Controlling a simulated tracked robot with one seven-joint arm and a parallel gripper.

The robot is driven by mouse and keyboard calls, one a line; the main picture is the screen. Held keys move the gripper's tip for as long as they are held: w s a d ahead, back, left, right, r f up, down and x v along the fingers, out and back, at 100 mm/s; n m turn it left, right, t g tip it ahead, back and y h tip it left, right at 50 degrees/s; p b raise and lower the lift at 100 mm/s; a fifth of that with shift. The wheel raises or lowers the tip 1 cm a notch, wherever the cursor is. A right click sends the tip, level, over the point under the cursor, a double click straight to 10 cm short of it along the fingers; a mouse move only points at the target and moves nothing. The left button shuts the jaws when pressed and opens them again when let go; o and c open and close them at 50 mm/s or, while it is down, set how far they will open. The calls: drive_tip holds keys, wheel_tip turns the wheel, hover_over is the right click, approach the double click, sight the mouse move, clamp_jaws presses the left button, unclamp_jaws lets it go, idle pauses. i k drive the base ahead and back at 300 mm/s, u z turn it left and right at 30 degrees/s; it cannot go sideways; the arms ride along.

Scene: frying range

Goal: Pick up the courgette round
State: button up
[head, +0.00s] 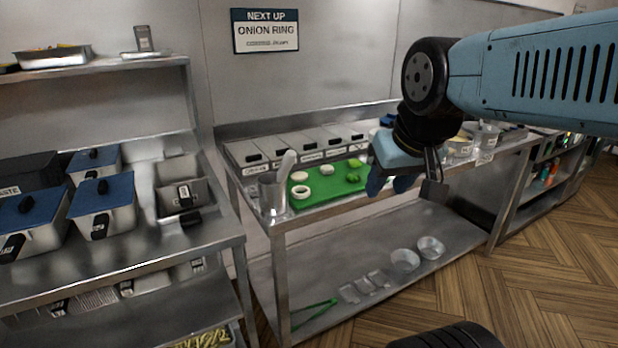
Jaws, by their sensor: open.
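The green board (335,186) on the middle steel counter holds several small food pieces. A pale ring (299,192) and a pale round (299,176) lie at its left. Another pale round (326,169) lies near its middle back. A green-edged piece (354,162) lies at the back right, with small green bits (352,177) in front of it. I cannot tell for sure which is the courgette round. My gripper (390,184) is open, above and in front of the board's right end. It looks empty and hides part of the counter there.
Lidded steel containers (305,146) line the counter behind the board. A metal pot with a utensil (273,192) stands at its left. Blue-lidded pans (98,195) stand on the left counter. Bowls (405,260) sit on the lower shelf. A wall sign (265,31) reads "NEXT UP ONION RING".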

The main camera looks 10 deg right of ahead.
sight(326, 169)
drive_tip(key=z, duration=0.2)
drive_tip(key=i, duration=0.85)
drive_tip(key=u, duration=0.1)
